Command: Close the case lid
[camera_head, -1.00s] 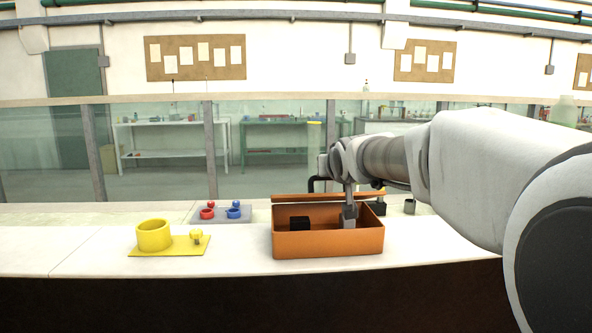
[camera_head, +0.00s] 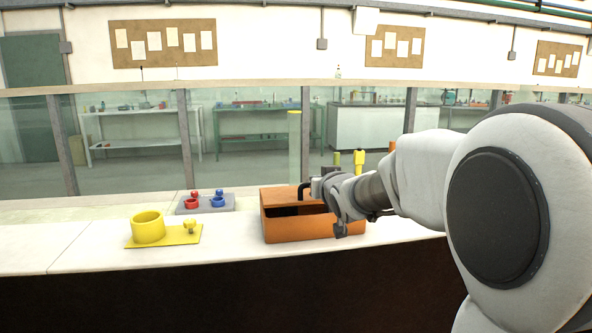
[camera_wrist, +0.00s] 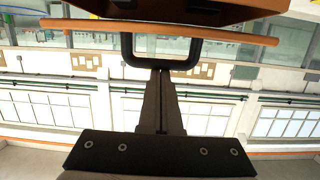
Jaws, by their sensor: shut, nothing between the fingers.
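An orange case (camera_head: 290,232) stands on the white bench right of centre in the head view. Its orange lid (camera_head: 282,195) is tilted above it, with a dark gap between lid and box. A black loop handle (camera_head: 303,190) is on the lid. In the wrist view, which looks upside down, the lid edge (camera_wrist: 75,25) crosses the top and the handle (camera_wrist: 129,48) hangs from it. My gripper (camera_wrist: 163,72) is shut and empty, its fingertips at the handle; I cannot tell if they touch.
A yellow board (camera_head: 165,241) with a yellow cup and knob lies to the left. Behind it is a grey tray (camera_head: 222,209) with red and blue rings and knobs. A yellow post (camera_head: 360,162) stands behind my arm. A glass wall (camera_head: 240,140) runs behind the bench.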

